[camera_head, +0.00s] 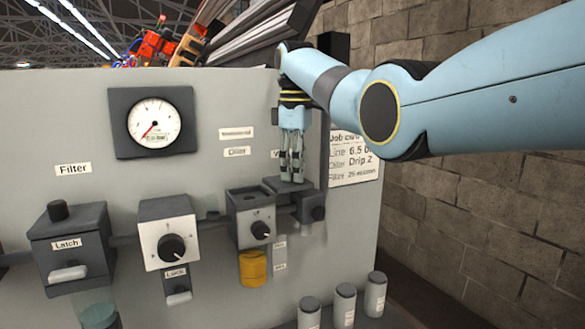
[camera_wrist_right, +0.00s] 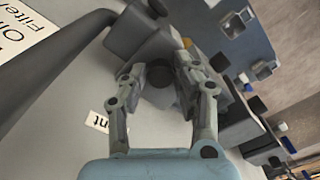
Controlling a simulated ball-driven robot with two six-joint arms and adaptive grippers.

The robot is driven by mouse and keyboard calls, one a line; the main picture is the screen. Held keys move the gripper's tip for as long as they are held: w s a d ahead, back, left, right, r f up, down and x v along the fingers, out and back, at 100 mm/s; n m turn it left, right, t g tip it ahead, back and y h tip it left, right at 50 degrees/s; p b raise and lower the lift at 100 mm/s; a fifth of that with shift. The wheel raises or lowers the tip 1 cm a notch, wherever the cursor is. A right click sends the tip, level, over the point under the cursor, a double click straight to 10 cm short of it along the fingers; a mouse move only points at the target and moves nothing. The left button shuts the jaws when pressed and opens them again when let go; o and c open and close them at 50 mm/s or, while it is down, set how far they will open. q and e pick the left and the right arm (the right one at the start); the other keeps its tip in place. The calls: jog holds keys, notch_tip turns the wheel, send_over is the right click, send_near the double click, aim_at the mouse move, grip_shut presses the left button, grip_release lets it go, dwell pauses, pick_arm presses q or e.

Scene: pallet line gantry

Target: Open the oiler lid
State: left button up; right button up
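The oiler (camera_head: 246,223) is a grey box with a black front knob and an amber bowl (camera_head: 253,268) below, under the "Oiler" label on the grey panel. Its top shows a dark recess. A dark flat piece (camera_head: 283,185) lies to its right, partly behind my fingers; I cannot tell whether it is the lid. My right gripper (camera_head: 291,179) points down over this piece, right of the oiler. In the right wrist view its fingers (camera_wrist_right: 160,75) are spread apart, with a dark rounded part between them; contact is unclear. My left gripper is out of view.
A filter box with a latch (camera_head: 72,250) and a box with a lock (camera_head: 168,235) stand to the left on the same pipe. A gauge (camera_head: 153,122) is above. Several small canisters (camera_head: 345,305) stand below right. A block wall (camera_head: 480,215) is at right.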

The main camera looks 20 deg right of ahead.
jog(key=o, duration=0.4)
notch_tip(320, 180, up, 8)
jog(key=shift+f, duration=0.25)
jog(key=shift+f, duration=0.1)
dwell(0.5)
